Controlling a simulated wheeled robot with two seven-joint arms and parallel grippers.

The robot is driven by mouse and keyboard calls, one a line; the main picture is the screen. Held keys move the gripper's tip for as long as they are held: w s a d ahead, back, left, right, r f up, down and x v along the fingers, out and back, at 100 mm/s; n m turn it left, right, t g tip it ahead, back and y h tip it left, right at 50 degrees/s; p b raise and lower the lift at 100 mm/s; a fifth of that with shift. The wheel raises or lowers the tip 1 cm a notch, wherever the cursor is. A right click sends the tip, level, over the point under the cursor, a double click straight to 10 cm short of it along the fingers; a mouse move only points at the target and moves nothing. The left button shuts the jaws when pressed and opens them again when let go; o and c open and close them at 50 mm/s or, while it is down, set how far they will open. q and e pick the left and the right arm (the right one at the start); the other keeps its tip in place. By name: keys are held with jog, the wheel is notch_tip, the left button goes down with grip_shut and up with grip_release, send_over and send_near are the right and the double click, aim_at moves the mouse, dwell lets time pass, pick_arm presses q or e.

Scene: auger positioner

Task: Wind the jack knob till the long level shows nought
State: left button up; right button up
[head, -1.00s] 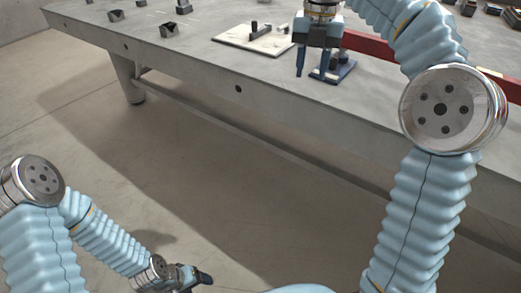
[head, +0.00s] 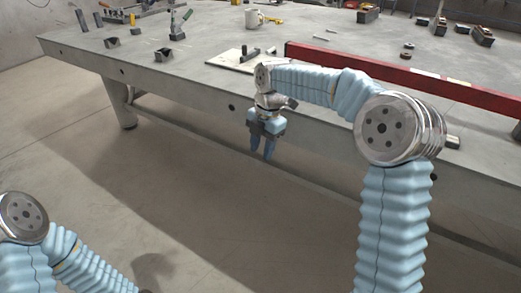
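The long level (head: 385,72) is a red beam running from the table's middle toward the right edge, with pale windows on its top face. Its reading is too small to tell. I cannot make out the jack knob; my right arm covers the area below the level's left end. My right gripper (head: 264,156) hangs fingers down just off the table's front edge, empty, with a small gap between its fingers. My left gripper is out of view; only part of my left arm shows at bottom left.
A pale plate (head: 234,61) with dark pieces lies on the grey table (head: 190,65), left of the level. Open floor lies before the table.

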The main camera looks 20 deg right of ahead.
jog(key=shift+a+f, duration=0.15)
jog(key=shift+f, duration=0.2)
